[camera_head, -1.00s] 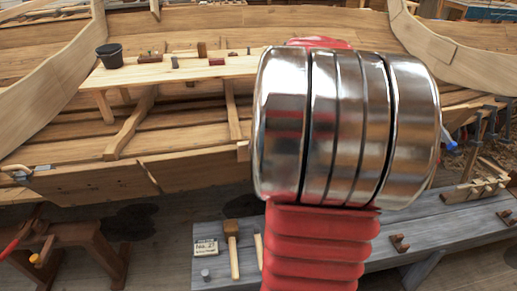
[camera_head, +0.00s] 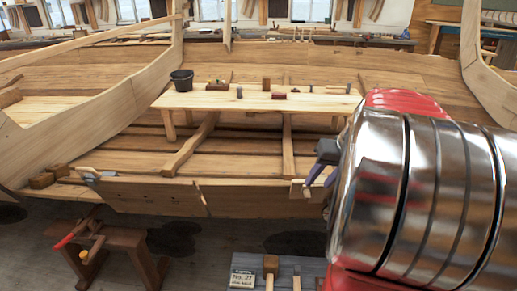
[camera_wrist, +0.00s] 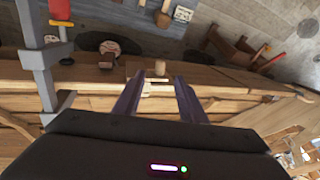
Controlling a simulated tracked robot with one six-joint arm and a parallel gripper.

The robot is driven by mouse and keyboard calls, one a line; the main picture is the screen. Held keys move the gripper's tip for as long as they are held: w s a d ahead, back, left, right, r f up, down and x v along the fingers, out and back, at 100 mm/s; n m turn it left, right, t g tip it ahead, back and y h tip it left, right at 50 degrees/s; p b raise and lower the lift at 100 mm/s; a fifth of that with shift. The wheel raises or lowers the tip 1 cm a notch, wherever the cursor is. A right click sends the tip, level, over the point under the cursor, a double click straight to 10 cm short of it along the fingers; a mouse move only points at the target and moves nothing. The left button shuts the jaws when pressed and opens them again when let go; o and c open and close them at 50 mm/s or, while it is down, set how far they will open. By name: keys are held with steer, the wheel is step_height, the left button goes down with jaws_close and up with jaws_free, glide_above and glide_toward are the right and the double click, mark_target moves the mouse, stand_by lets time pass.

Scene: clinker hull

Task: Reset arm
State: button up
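My arm's shiny silver joint with red sections fills the right side of the head view. Beyond its left edge, my gripper (camera_head: 312,188) shows as small purple fingers near the edge of the hull. Part of my gripper is hidden behind the arm in the head view.
The open wooden hull (camera_head: 140,195) spans the view. A plank bench (camera_head: 225,101) inside it carries a black bucket (camera_head: 181,80) and small tools. A sawhorse (camera_head: 115,245) stands front left. A grey clamp (camera_wrist: 42,75) stands close left of my gripper.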

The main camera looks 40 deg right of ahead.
steer(key=shift+m, duration=0.3)
steer(key=s+a+n, duration=0.3)
steer(key=a, duration=1.5)
steer(key=s+a+r+n, duration=0.1)
steer(key=s+a+n, duration=0.2)
steer(key=a, duration=1.5)
steer(key=shift+s+r+n+t, duration=0.15)
steer(key=shift+s+n+t, duration=0.25)
steer(key=shift+s, duration=0.1)
